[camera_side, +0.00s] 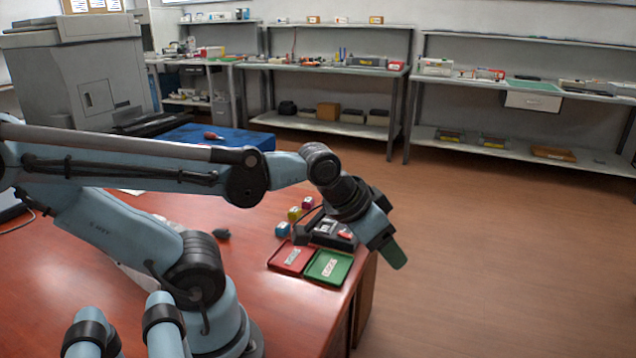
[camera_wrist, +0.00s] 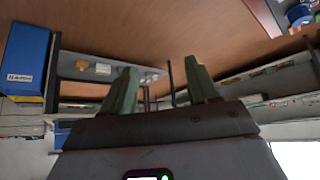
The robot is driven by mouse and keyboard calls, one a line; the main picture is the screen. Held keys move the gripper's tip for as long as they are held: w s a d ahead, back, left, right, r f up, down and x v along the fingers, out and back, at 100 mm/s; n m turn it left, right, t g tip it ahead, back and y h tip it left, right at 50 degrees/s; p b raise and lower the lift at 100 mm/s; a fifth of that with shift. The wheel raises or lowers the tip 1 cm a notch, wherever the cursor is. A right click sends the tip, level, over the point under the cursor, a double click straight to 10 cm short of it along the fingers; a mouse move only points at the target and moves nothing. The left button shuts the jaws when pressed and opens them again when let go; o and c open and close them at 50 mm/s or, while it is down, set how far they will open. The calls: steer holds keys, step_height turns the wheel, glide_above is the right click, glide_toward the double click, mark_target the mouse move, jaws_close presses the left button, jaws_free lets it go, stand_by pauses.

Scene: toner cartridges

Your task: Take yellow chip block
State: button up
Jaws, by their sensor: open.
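The small yellow chip block (camera_side: 294,214) stands on the red-brown desk (camera_side: 240,270), between a blue block (camera_side: 282,229) and a red block (camera_side: 308,202). My gripper (camera_side: 393,257) is to the right of these blocks in the side view, beyond the trays and over the desk's right edge. Its green fingers point down and to the right there. In the wrist view the two fingers (camera_wrist: 163,85) stand well apart with nothing between them. The yellow block cannot be made out in the wrist view.
A red tray (camera_side: 291,258) and a green tray (camera_side: 329,267) lie near the desk's right edge. A dark device (camera_side: 332,233) sits behind them, close to my wrist. Open floor (camera_side: 480,240) is to the right.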

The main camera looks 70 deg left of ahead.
steer(key=w+a+r+n+g+y, duration=0.1)
steer(key=w+a+r+n+g, duration=0.15)
steer(key=a, duration=0.65)
steer(key=n+g+h, duration=0.1)
steer(key=n+g, duration=0.4)
steer(key=n, duration=0.2)
glide_above(295, 210)
step_height(295, 210, down, 4)
steer(key=shift+m+t, duration=0.25)
step_height(295, 210, down, 12)
steer(key=shift+a+r, duration=0.1)
steer(key=shift+r, duration=0.05)
jaws_close()
